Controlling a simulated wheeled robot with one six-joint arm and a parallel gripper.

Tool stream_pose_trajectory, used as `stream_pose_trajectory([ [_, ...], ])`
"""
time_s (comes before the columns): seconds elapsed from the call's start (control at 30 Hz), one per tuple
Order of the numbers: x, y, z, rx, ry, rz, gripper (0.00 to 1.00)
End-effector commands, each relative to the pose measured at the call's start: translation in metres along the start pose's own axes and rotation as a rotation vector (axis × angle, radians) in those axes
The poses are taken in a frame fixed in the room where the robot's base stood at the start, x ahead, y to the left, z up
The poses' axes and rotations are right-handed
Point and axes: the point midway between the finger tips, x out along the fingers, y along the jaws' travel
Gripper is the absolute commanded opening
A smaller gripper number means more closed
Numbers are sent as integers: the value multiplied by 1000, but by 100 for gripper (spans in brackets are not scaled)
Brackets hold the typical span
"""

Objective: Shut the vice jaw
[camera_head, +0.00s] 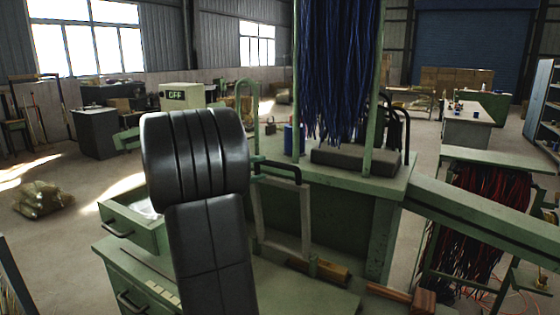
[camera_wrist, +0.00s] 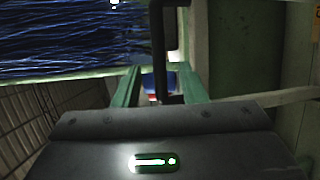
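A dark grey block (camera_head: 355,157), possibly the vice jaw, lies across the green bench top beneath hanging blue bristles (camera_head: 340,70). A bent black handle (camera_head: 280,170) stands out at the bench's left side. Whether it belongs to the vice is unclear. My own dark arm covers the near left of the bench and hides most of my gripper in the head view. In the wrist view my gripper (camera_wrist: 158,87) has its two green fingers apart. A black bar (camera_wrist: 166,45) shows between and beyond them, nearer the right finger. Contact cannot be told.
An open green drawer (camera_head: 130,228) juts out at the left. A blue can (camera_head: 293,139) stands behind the handle. A wooden-handled tool (camera_head: 325,270) lies on the lower shelf. A green beam (camera_head: 480,215) and a rack of red and black bristles (camera_head: 490,200) are at the right.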

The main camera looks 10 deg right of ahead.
Motion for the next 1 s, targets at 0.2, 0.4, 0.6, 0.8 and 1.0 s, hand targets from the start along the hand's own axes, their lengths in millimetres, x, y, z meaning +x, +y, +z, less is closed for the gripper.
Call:
stream_pose_trajectory([
  [0.2, 44, 3, 1, -2, -4, 0, 38],
  [0.4, 71, 2, 0, -1, -2, 0, 38],
  [0.6, 81, 0, 0, -1, 0, 0, 38],
  [0.8, 82, 0, 0, -1, 1, 0, 38],
  [1.0, 82, 0, 0, -1, 1, 0, 10],
])
